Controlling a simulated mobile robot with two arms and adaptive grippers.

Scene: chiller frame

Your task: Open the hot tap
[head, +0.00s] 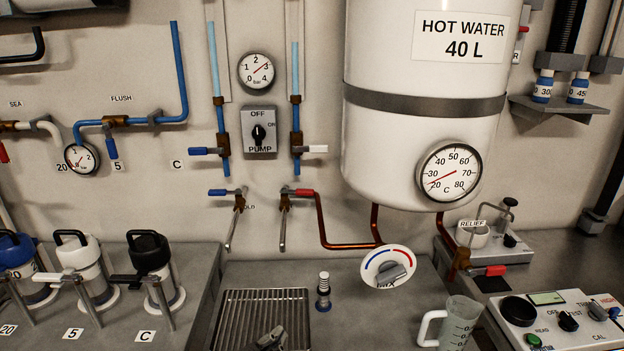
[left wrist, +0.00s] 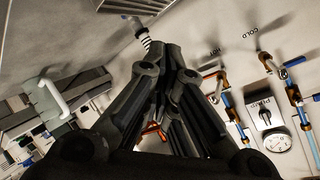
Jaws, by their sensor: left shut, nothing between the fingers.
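The hot tap is on the wall in the head view, with a red lever (head: 303,192) pointing right, a brass body and a grey spout (head: 283,232) hanging down. A copper pipe joins it from the right. In the left wrist view, the hot tap (left wrist: 211,72) shows beside the word HOT, right of the fingers. My left gripper (head: 271,341) is at the bottom of the head view, over the drain grate, below and apart from the tap. Its fingers (left wrist: 168,65) are shut and empty in the left wrist view. My right gripper is not in view.
The cold tap with a blue lever (head: 220,192) is just left of the hot tap. A drain grate (head: 235,305) lies below them. A mixer dial (head: 388,267), a clear jug (head: 459,322) and the hot water tank (head: 420,140) are to the right.

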